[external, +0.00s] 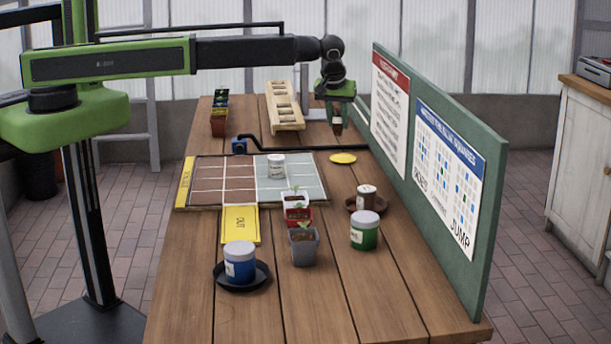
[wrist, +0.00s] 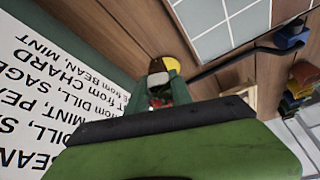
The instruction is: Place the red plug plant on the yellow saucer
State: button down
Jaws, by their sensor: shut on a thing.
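The yellow saucer (external: 343,158) lies flat and empty on the table, right of the planting mat. It also shows partly in the wrist view (wrist: 173,62), beyond my fingers. My gripper (external: 337,118) is above the far end of the table, behind the saucer and apart from it. It is shut on a small reddish-brown thing, the red plug plant (external: 337,125), mostly hidden by the fingers. In the wrist view this plug plant (wrist: 157,79) shows brown and white, with red patches between the fingers.
The green notice board (external: 488,190) stands close along the right edge. A jar on a brown saucer (external: 352,205), a green jar (external: 364,233) and small pots (external: 303,249) stand nearer the front.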

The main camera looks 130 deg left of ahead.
jog(key=shift+s+a+f+b, duration=0.1)
jog(key=shift+a+f+b, duration=0.15)
jog(key=shift+f+b, duration=0.05)
jog(key=s+a+f+b, duration=0.1)
jog(key=a+f+b, duration=0.1)
jog(key=a, duration=0.1)
jog(key=s+a+f+b, duration=0.2)
jog(key=a, duration=0.1)
jog(key=s+a+f+b, duration=0.1)
jog(key=a+f+b, duration=0.1)
jog(key=a, duration=0.1)
jog(key=shift+s+a+f, duration=0.25)
jog(key=shift+s+a, duration=0.05)
jog(key=shift+s, duration=0.1)
jog(key=shift+s+a, duration=0.1)
jog(key=shift+a, duration=0.05)
notch_tip(320, 180, down, 4)
jog(key=b, duration=0.5)
jog(key=shift+f, duration=0.2)
jog(key=shift+r+p, duration=0.25)
jog(key=shift+p, duration=0.05)
jog(key=shift+f, duration=0.2)
jog(key=c, duration=1.1)
grip_release()
jog(key=shift+c, duration=0.2)
jog(key=shift+r, duration=0.1)
